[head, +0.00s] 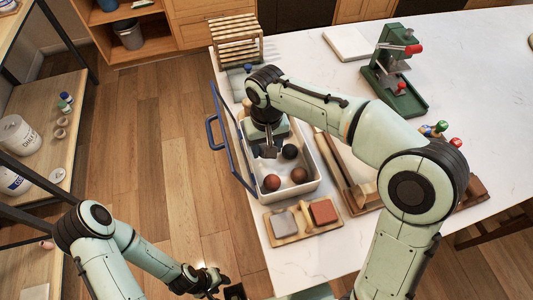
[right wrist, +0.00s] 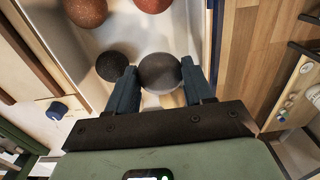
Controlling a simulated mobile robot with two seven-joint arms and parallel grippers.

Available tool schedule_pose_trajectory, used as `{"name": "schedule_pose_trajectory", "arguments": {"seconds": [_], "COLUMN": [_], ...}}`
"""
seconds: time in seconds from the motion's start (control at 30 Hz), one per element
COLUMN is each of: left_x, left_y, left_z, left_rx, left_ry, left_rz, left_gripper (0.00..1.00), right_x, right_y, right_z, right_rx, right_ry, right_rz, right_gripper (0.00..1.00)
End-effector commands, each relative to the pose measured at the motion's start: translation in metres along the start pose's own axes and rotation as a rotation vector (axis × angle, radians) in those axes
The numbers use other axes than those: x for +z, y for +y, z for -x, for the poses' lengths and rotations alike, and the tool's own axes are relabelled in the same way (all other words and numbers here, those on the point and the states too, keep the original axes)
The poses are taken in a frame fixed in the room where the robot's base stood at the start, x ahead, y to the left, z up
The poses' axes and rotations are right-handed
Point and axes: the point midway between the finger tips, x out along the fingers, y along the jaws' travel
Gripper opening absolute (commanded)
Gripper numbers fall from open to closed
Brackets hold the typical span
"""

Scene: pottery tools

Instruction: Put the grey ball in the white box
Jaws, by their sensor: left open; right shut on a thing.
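The white box (head: 311,191) stands near the table's left edge. It holds a black ball (head: 289,152), a dark brown ball (head: 271,182) and a reddish-brown ball (head: 299,175). My right gripper (head: 268,150) points down into the far part of the box. In the right wrist view its fingers are shut on the grey ball (right wrist: 160,72), with the black ball (right wrist: 111,66) close beside it. In the head view the gripper mostly hides the grey ball; I cannot tell if it touches the box floor. My left gripper (head: 212,282) is open, low over the floor.
A blue-framed panel (head: 232,150) with a handle stands along the box's left side. A wooden tray (head: 303,219) with grey and red blocks lies in front. A wooden rack (head: 234,40) stands behind, a green press (head: 397,85) at back right.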

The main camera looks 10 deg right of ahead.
Motion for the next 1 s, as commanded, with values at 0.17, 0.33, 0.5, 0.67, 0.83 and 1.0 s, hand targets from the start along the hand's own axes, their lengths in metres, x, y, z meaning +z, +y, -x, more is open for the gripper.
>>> {"name": "schedule_pose_trajectory", "arguments": {"seconds": [0.17, 0.33, 0.5, 0.67, 0.83, 1.0], "left_x": [0.002, 0.002, 0.002, 0.003, 0.002, 0.002], "left_y": [-0.003, -0.003, -0.003, -0.004, -0.004, -0.004], "left_z": [-0.005, -0.006, -0.006, -0.009, -0.008, -0.007], "left_rx": [-0.001, -0.001, -0.001, -0.002, -0.002, -0.001], "left_ry": [-0.003, -0.003, -0.003, -0.004, -0.004, -0.004], "left_rz": [0.001, 0.001, 0.001, 0.002, 0.002, 0.001], "left_gripper": [0.43, 0.43, 0.43, 0.43, 0.43, 0.43], "right_x": [0.001, 0.0, 0.0, 0.0, 0.0, 0.0], "right_y": [0.001, 0.0, 0.0, 0.0, 0.0, 0.0], "right_z": [-0.029, -0.038, -0.037, -0.042, -0.041, -0.04], "right_rx": [0.002, 0.0, 0.0, 0.0, 0.0, 0.0], "right_ry": [-0.003, -0.001, -0.001, -0.001, -0.001, -0.001], "right_rz": [0.0, -0.001, -0.001, 0.0, 0.0, 0.0], "right_gripper": [0.2, 0.2, 0.2, 0.2, 0.62, 0.62]}}
